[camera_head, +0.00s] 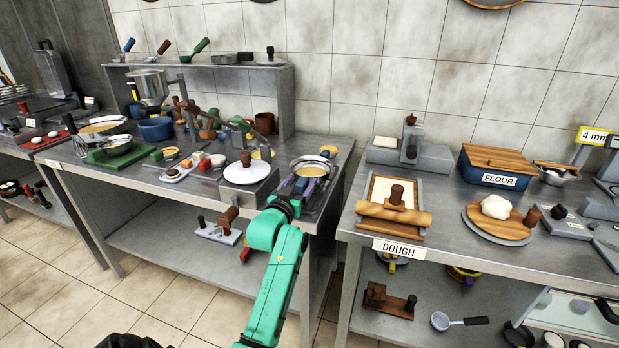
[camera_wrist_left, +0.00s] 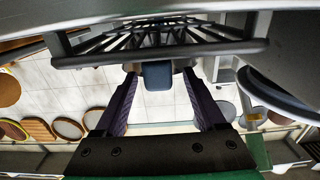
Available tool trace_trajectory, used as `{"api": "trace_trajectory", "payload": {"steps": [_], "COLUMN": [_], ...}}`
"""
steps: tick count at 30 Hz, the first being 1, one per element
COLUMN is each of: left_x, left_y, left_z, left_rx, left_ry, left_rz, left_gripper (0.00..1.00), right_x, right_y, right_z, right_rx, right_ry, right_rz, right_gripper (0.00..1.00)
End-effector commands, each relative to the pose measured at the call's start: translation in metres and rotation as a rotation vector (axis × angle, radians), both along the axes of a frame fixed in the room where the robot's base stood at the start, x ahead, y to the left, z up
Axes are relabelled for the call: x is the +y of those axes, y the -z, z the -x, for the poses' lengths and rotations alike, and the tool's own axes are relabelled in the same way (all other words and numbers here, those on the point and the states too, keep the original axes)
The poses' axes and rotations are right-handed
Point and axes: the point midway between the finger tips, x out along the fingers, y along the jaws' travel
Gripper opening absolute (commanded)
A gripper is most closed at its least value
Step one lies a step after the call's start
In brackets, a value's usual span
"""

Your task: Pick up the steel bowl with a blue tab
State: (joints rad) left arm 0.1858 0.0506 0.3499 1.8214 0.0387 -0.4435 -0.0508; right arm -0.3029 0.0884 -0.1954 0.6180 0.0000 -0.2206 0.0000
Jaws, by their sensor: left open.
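A round steel bowl (camera_head: 312,164) sits near the right end of the left steel table in the head view. My left gripper (camera_head: 294,185) is at its near side, with its dark purple fingers pointing toward it. In the left wrist view my left gripper (camera_wrist_left: 160,108) is open, and a blue tab (camera_wrist_left: 157,75) shows between the two fingers, with a gap on each side. In the head view the tab cannot be told apart from the fingers. My right gripper is not in view.
A dark barred rack (camera_wrist_left: 155,40) lies beyond the fingers in the wrist view. The right table holds a dough board (camera_head: 379,238) and a blue flour box (camera_head: 495,166). A gap separates the tables.

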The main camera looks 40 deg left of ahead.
Motion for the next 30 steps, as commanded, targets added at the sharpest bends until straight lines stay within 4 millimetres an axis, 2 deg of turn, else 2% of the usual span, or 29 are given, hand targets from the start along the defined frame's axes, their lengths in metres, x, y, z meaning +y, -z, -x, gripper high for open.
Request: {"api": "trace_trajectory", "payload": {"steps": [6, 8, 12, 23, 28, 30], "left_x": [0.001, 0.001, 0.001, 0.001, 0.001, 0.001], "left_y": [0.0, 0.0, 0.0, -0.002, -0.019, -0.034], "left_z": [-0.003, -0.003, -0.003, -0.003, -0.003, -0.003], "left_rx": [0.0, -0.001, 0.0, -0.003, -0.005, -0.009], "left_ry": [0.0, 0.0, 0.0, 0.0, 0.0, 0.0], "left_rz": [0.0, 0.0, 0.0, -0.002, -0.005, -0.005], "left_gripper": [0.72, 0.53, 0.0, 0.0, 0.0, 0.0], "right_x": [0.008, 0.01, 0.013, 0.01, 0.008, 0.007], "right_y": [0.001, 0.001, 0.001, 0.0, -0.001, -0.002], "right_z": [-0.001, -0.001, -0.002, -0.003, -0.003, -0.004], "right_rx": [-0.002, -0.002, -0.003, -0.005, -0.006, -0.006], "right_ry": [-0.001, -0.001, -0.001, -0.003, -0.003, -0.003], "right_rz": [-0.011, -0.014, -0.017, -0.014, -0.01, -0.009], "right_gripper": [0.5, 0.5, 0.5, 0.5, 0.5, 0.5]}}
